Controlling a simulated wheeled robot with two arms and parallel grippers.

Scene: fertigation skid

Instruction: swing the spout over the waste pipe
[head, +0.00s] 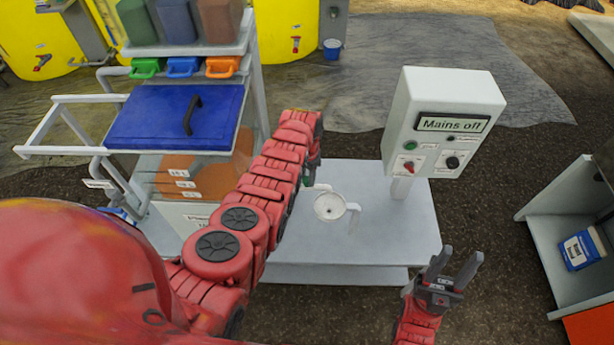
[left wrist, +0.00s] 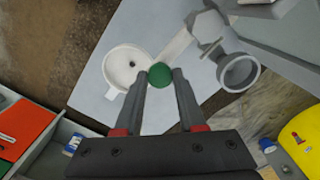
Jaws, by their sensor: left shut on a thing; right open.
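My left gripper (left wrist: 161,82) is shut on a round green knob (left wrist: 160,85), seen between its fingertips in the left wrist view. A pale flat bar (left wrist: 177,45), which may belong to the spout, runs from beside the knob toward a faceted grey fitting. A grey pipe with a round open mouth (left wrist: 240,72) lies right of the knob; I cannot tell whether it is the waste pipe. A white round dish (head: 330,206) with a small central hole is beside the knob, also in the left wrist view (left wrist: 122,72). My right gripper (head: 448,270) is open and empty.
The dish is over a grey bench (head: 395,235). A control box (head: 443,122) reading "Mains off" stands at its back right. A blue-lidded unit (head: 165,118) is at left. A grey shelf (head: 545,235) with a blue-and-white container (head: 580,249) is at right.

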